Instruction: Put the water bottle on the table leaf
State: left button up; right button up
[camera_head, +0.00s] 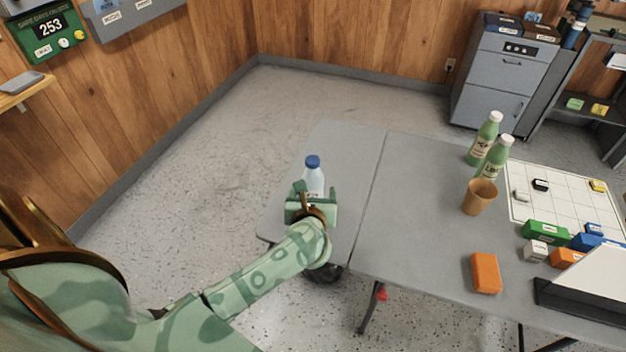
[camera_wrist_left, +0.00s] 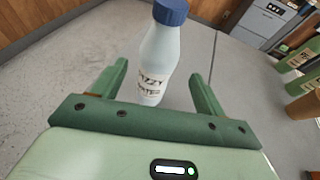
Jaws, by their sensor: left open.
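The water bottle (camera_head: 313,177) is pale with a blue cap and stands upright on the table leaf (camera_head: 341,147), the left section of the grey table beyond a seam. My left gripper (camera_head: 312,195) is at the bottle's near side. In the left wrist view the bottle (camera_wrist_left: 159,60) shows between the two open fingers of the gripper (camera_wrist_left: 158,80), with gaps on both sides. The bottle's lower part is partly hidden by the gripper in the head view. My right gripper is in neither view.
Two green bottles (camera_head: 483,137) and a brown cup (camera_head: 479,197) stand on the main table. An orange block (camera_head: 486,273), a white grid board (camera_head: 560,200) and several coloured blocks lie to the right. The leaf behind the bottle is clear.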

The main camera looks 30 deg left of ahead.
pick_arm(q)
jog(key=shift+v, duration=2.15)
